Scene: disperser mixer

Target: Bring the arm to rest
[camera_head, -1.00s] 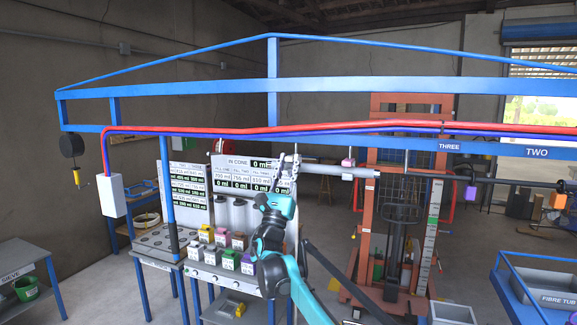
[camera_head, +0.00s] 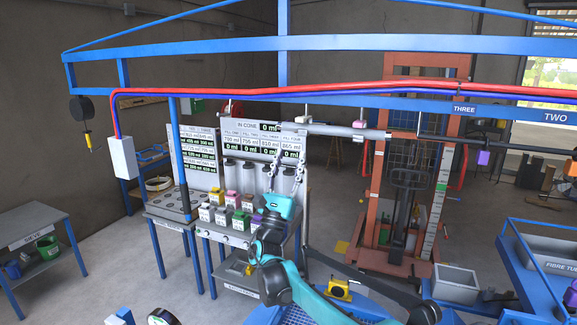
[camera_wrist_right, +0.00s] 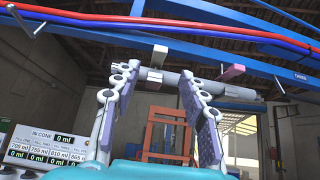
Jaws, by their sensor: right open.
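My right gripper (camera_head: 284,167) is open and empty. It points up in front of the measuring bench, and its teal arm comes in from the lower right. In the right wrist view the two grey-padded fingers (camera_wrist_right: 158,82) stand apart with nothing between them. A grey horizontal pipe (camera_head: 335,130) with a pale block on it shows behind the fingertips; I cannot tell the gap. The IN CONE display board (camera_head: 262,126) is behind the gripper and reads 0 ml. My left gripper is not in view.
The bench (camera_head: 222,236) carries several small coloured-lid containers left of my gripper. A blue overhead beam (camera_head: 400,44) and a red hose (camera_head: 400,86) cross above. An orange lift frame (camera_head: 362,240) stands right. A shelf table (camera_head: 38,238) is at left, with open floor between.

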